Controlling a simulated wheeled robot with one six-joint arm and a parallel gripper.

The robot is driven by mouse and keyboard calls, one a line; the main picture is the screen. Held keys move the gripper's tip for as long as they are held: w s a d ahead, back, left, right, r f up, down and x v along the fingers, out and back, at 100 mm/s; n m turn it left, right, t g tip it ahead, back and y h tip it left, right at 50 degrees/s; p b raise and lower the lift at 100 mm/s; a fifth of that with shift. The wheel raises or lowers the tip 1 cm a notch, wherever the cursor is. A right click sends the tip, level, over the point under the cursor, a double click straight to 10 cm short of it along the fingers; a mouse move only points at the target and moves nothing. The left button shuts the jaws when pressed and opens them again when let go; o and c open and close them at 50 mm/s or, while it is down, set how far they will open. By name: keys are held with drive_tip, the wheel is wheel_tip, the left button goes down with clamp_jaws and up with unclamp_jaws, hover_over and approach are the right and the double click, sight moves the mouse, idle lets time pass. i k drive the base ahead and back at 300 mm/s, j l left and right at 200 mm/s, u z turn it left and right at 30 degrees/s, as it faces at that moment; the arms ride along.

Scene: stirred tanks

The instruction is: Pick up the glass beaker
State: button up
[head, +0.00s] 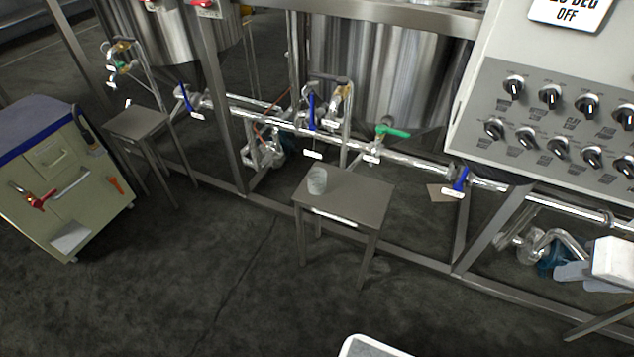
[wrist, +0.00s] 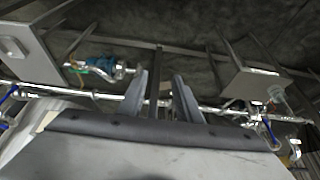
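The clear glass beaker (head: 317,180) stands upright on the left back part of a small grey metal table (head: 352,203) in the head view. In the wrist view a glassy shape that looks like the beaker (wrist: 279,93) shows at the right, by the edge of a small table. My gripper (head: 560,274) is at the far right of the head view, well to the right of the table and away from the beaker. In the wrist view its two grey fingers (wrist: 162,98) stand apart with nothing between them.
Pipes with blue and green valve handles (head: 392,132) run behind the table. A control panel (head: 560,110) hangs at the upper right. A cabinet (head: 65,175) and a second small table (head: 137,122) stand left. The floor in front (head: 200,290) is clear.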

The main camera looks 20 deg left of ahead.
sight(317, 176)
drive_tip(key=k+l+u, duration=0.1)
drive_tip(key=u, duration=1.1)
